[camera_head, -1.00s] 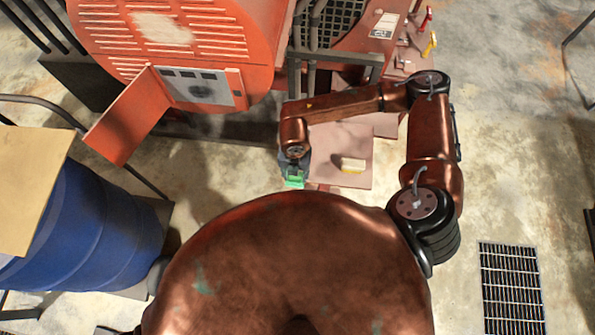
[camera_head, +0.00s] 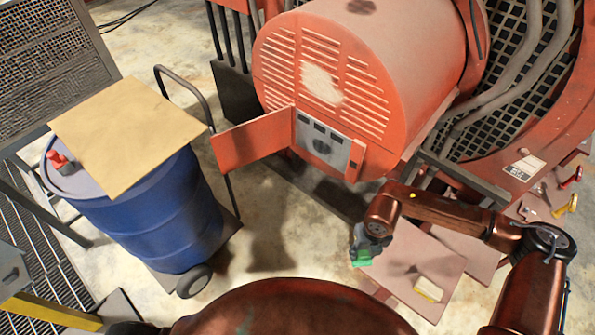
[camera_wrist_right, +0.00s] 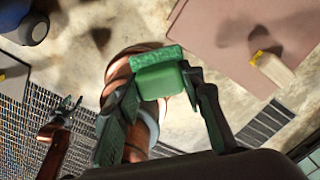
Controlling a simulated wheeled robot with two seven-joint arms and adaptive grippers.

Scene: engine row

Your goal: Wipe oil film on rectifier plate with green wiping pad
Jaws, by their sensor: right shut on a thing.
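The rectifier plate is a grey panel (camera_head: 322,145) with a dark smudge, inside the open hatch of the orange-red machine's round end. My right gripper (camera_head: 364,252) is shut on the green wiping pad (camera_head: 361,259), below and to the right of the plate and well apart from it. In the right wrist view the pad (camera_wrist_right: 160,80) sits between the two fingertips of the right gripper (camera_wrist_right: 160,88), its textured strip outward. My left gripper (camera_wrist_right: 66,104) seems to show small at the left of that view; its finger opening is unclear.
The hatch door (camera_head: 253,139) stands open left of the plate. A blue drum (camera_head: 165,215) with a tan board (camera_head: 128,130) on top stands at left. A pinkish platform (camera_head: 408,270) bears a pale brush-like block (camera_head: 430,289). Bare floor lies between drum and machine.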

